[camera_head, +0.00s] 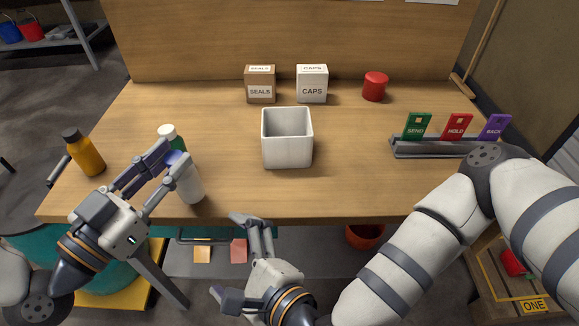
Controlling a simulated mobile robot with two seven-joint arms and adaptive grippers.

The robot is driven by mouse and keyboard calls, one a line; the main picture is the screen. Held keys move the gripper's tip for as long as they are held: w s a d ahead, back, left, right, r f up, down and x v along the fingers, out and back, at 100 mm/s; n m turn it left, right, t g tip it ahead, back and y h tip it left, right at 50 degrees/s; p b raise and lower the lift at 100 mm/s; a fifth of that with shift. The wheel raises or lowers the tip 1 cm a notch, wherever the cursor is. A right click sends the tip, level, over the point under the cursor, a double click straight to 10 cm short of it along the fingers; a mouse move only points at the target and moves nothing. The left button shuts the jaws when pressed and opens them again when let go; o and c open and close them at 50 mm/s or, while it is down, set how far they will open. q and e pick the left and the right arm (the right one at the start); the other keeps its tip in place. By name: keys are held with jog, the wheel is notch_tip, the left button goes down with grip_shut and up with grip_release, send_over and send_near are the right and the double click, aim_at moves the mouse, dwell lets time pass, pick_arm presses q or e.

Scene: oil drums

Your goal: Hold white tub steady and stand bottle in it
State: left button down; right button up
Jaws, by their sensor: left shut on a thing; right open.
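The white tub (287,140), a square open-topped container, stands upright near the middle of the wooden table. A white bottle with a white cap and a green band (189,187) is at the table's front left. My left gripper (175,158) is shut on this bottle, with its fingers hiding part of the middle. The bottle is left of the tub and apart from it; I cannot tell whether its base touches the table. My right gripper (228,254) is open and empty in front of the table's front edge, below the tub in the picture.
An orange bottle (85,155) with a dark cap stands at far left. A SEALS box (260,90), a CAPS box (312,88) and a red cylinder (375,87) stand behind the tub. A rack (440,147) of coloured cards is at right. Table around the tub is clear.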

aim_at(286, 112)
jog(key=w+d+r+m+t+h, duration=0.1)
jog(key=w+r+m+t, duration=0.1)
jog(key=m, duration=0.1)
jog(key=w+d+r+m+t+h, duration=0.2)
jog(key=w+m, duration=0.1)
jog(key=w+d+r+m+t+h, duration=0.1)
jog(key=w+r+m+t, duration=0.1)
jog(key=m, duration=0.2)
jog(key=shift+w+d, duration=0.35)
jog(key=w+d+r+m+h, duration=0.1)
jog(key=m, duration=0.1)
jog(key=w+d+r+m+t+h, duration=0.1)
jog(key=d+m+h, duration=0.1)
jog(key=d+r+m+t+h, duration=0.1)
jog(key=d+m, duration=0.1)
jog(key=m, duration=0.1)
jog(key=shift+w+h, duration=0.4)
jog(key=w, duration=1.2)
jog(key=shift+a, duration=0.1)
jog(key=shift+s, duration=0.1)
jog(key=c, duration=1.2)
